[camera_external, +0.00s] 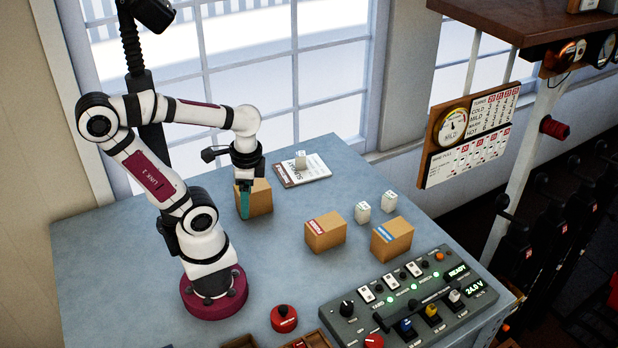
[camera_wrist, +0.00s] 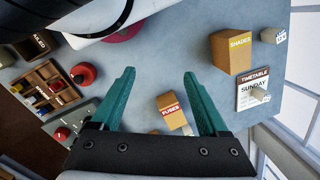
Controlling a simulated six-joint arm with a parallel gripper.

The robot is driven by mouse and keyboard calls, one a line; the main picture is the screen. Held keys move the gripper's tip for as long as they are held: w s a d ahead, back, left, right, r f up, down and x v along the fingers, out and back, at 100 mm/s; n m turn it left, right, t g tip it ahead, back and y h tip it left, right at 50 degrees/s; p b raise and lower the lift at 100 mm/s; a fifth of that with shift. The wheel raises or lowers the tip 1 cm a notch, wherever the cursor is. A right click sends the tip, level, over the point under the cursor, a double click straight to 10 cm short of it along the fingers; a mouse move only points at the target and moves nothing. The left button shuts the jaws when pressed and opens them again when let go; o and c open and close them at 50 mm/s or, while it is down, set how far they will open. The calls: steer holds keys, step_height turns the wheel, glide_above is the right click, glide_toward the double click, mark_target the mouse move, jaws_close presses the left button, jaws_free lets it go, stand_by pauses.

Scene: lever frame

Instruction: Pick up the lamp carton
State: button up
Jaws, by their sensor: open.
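Three tan cartons stand on the grey-blue table. A blue-labelled carton (camera_external: 392,240) stands at the right, beside the control panel; its label is too small to read, so I cannot confirm it is the lamp carton. A red-labelled carton (camera_external: 325,233) stands left of it and reads FUSES (camera_wrist: 172,110) in the wrist view. The third carton (camera_external: 260,198) has a yellow label reading SHADES (camera_wrist: 231,54) in the wrist view. My gripper (camera_external: 244,203) is open and empty, with its teal fingers (camera_wrist: 160,75) pointing down in front of the SHADES carton, partly hiding it.
A control panel (camera_external: 410,299) with knobs and switches lies along the front right edge. A red button (camera_external: 284,318) is left of it. Two small white blocks, one here (camera_external: 362,212), stand behind the cartons. A timetable card (camera_external: 303,170) lies at the back.

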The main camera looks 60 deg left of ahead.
steer(key=w+a+r+m+h, duration=0.15)
steer(key=w+a+m, duration=0.45)
steer(key=w+a, duration=1.05)
steer(key=s+a+f+m, duration=0.2)
steer(key=a+f, duration=0.1)
steer(key=a, duration=0.7)
steer(key=s+a+f+m, duration=0.3)
steer(key=a, duration=0.7)
step_height(320, 180, down, 16)
steer(key=shift+s, duration=0.15)
jaws_close()
